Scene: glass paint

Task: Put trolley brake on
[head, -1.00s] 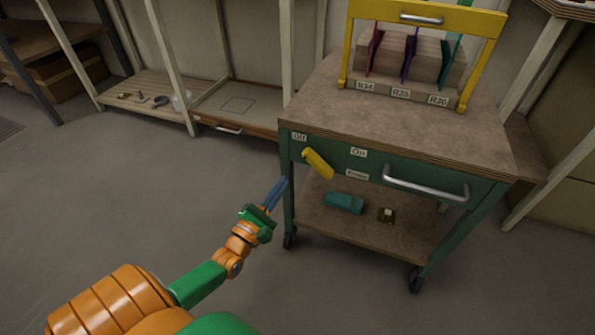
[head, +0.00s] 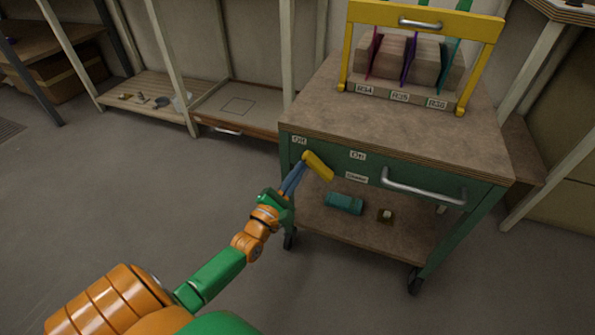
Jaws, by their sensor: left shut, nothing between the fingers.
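The green trolley (head: 415,188) stands on castors in front of me, with a brown top. Its yellow brake lever (head: 318,166) is on the front face at the left. The lever slants down to the right, between the "Off" label (head: 299,140) and the "On" label (head: 358,155). My left gripper (head: 300,170) is shut and empty. Its blue fingertips are at the left side of the lever; I cannot tell whether they touch it. My right gripper is not in view.
A silver drawer handle (head: 424,188) juts from the trolley's front. A yellow-framed rack (head: 424,15) stands on its top. A teal item (head: 344,203) and a small box (head: 385,215) lie on the lower shelf (head: 350,232). The floor (head: 130,200) to the left is clear.

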